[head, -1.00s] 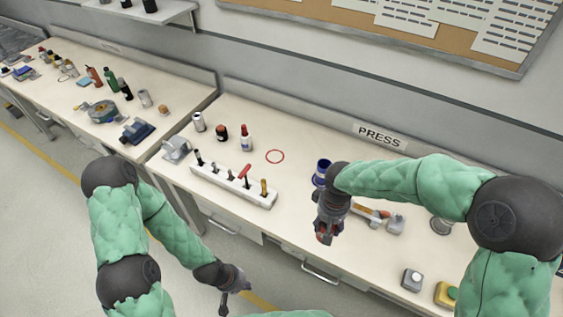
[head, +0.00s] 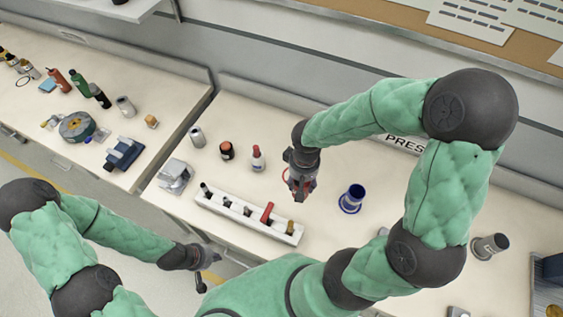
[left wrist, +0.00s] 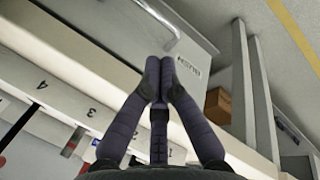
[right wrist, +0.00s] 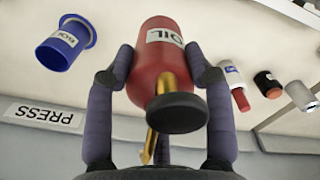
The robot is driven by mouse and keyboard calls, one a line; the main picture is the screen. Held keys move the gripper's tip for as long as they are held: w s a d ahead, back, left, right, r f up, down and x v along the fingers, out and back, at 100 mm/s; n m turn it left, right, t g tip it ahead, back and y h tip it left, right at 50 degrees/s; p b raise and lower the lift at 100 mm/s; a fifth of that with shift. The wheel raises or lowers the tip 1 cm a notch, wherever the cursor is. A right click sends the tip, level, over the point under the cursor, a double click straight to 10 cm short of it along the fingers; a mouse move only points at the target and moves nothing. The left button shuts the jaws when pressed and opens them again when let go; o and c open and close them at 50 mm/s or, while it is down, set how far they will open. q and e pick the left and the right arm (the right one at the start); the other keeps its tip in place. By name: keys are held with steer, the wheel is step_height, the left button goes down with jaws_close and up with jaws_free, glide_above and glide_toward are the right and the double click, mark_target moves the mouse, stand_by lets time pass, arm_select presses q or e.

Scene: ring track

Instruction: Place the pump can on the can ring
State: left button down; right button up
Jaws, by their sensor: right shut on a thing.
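The pump can (right wrist: 162,65) is red with an OIL label, a black disc and a brass spout. My right gripper (head: 299,190) is shut on it, with a finger on each side in the right wrist view. In the head view the gripper is over the bench and hides most of the can. A sliver of the red can ring (head: 285,174) shows beside this gripper; the rest is hidden. I cannot tell the can's height above the bench. My left gripper (left wrist: 158,70) is shut and empty, low in front of the bench.
A red-capped bottle (head: 258,160), a dark jar (head: 227,151) and a grey can (head: 197,137) stand to the left. A white tool rack (head: 250,217) lies along the front.

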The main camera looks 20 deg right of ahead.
steer(key=shift+w+d+f+b, duration=0.25)
steer(key=shift+w+d+f, duration=0.5)
steer(key=shift+w+f, duration=1.4)
steer(key=shift+w+d+f+b, duration=0.2)
steer(key=shift+w+d+f, duration=0.5)
steer(key=shift+w+f, duration=1.4)
steer(key=shift+w+d+f+b, duration=0.25)
steer(key=shift+w+d+f, duration=0.5)
steer(key=shift+w+f, duration=1.4)
steer(key=shift+s, duration=0.1)
steer(key=shift+f, duration=0.15)
steer(key=o, duration=1.3)
